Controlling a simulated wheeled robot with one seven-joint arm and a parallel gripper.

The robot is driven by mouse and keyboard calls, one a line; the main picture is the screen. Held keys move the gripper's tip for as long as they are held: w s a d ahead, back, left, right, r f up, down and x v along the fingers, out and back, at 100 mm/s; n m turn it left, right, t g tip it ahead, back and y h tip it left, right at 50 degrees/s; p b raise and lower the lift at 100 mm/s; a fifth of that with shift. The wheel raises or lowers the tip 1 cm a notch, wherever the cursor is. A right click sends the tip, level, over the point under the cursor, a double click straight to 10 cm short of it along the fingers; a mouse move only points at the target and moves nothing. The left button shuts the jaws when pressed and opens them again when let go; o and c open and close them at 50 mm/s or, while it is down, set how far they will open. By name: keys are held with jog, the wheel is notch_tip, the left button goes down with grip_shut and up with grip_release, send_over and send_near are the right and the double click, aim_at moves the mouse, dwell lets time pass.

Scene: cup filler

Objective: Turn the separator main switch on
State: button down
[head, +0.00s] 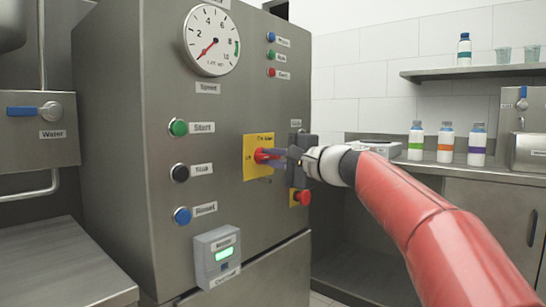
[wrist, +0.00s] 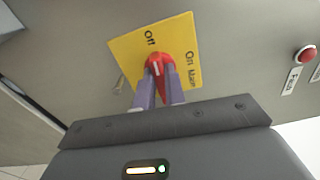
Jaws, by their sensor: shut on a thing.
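The main switch is a red rotary knob (head: 259,155) on a yellow plate (head: 250,175) on the steel machine's side face. In the wrist view, the red knob (wrist: 160,59) sits at the middle of the yellow plate (wrist: 125,52). "Off" is printed at the plate's upper left there and "On Main" at its right. My gripper (wrist: 160,78) has its two purple fingers on either side of the knob, shut on it. A white mark shows on the knob, but which label it points to is unclear. The fingers hide part of the knob.
A red button (head: 303,197) on a yellow plate sits just right of and below the switch. Start (head: 178,128), black (head: 180,172) and blue (head: 182,215) buttons line the left. A gauge (head: 211,40) is above. Bottles (head: 445,142) stand on the counter behind.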

jog(key=m+p, duration=0.2)
jog(key=m, duration=0.3)
jog(key=shift+r+p, duration=0.1)
jog(key=shift+p, duration=0.3)
jog(key=m+p, duration=0.3)
jog(key=m, duration=0.1)
jog(key=shift+m, duration=0.3)
jog(key=m+p, duration=0.2)
jog(key=m, duration=0.1)
jog(key=shift+m, duration=0.3)
jog(key=shift+m+p, duration=0.65)
jog(key=shift+m, duration=1.15)
jog(key=shift+f, duration=0.2)
jog(key=c, duration=1.5)
grip_release()
jog(key=shift+o, duration=0.2)
